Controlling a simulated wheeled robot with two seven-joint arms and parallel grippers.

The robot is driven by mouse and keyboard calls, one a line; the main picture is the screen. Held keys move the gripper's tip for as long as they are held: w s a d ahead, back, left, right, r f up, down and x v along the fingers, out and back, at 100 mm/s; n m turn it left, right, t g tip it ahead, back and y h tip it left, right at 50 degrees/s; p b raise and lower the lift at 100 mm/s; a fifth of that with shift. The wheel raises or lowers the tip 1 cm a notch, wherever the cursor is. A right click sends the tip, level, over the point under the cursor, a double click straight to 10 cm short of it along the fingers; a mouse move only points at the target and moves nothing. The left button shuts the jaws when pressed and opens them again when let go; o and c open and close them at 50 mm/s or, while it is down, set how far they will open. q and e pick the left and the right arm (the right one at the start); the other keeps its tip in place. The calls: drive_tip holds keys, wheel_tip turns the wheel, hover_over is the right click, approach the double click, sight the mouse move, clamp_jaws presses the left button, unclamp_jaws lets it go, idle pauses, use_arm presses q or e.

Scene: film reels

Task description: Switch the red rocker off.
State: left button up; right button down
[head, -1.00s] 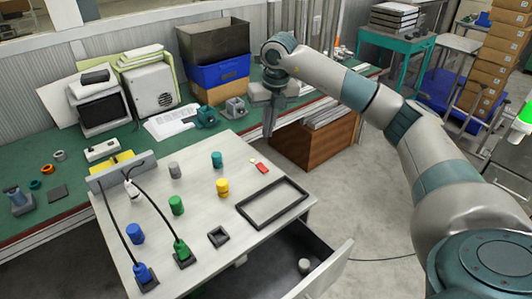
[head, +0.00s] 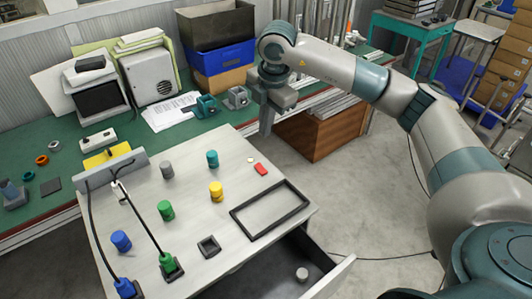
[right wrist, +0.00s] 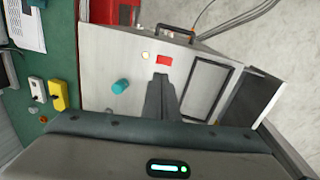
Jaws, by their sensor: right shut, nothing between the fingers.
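The red rocker (head: 261,169) is a small red block on the far right part of the pale tabletop (head: 225,240). A small pale round piece (head: 250,160) sits beside it. In the right wrist view the red rocker (right wrist: 164,60) lies just beyond my fingertips, with the round piece (right wrist: 145,54) to its left, looking cream to orange. My right gripper (head: 266,132) points down, shut and empty, above and behind the rocker in the head view. In the right wrist view its fingers (right wrist: 160,78) are together, apart from the rocker. Which way the rocker is tipped cannot be told. My left gripper is not in view.
A black rectangular frame (head: 271,209), a small dark square holder (head: 209,247) and several coloured cylinders, such as the yellow one (head: 216,191), stand on the tabletop. Cables run to blue and green plugs at the left. An open drawer (head: 325,283) juts out at the front.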

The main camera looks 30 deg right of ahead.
sight(260, 165)
drive_tip(key=shift+m, duration=0.4)
drive_tip(key=shift+s, duration=0.1)
drive_tip(key=f+p, duration=0.2)
drive_tip(key=f, duration=0.2)
drive_tip(key=w+f+p, duration=0.1)
drive_tip(key=f+p, duration=0.1)
drive_tip(key=f, duration=0.3)
drive_tip(key=w+f+p, duration=0.1)
drive_tip(key=f+p, duration=0.1)
drive_tip(key=f, duration=0.2)
drive_tip(key=shift+w+a+f+p, duration=0.2)
drive_tip(key=shift+p, duration=0.1)
drive_tip(key=shift+f, duration=0.2)
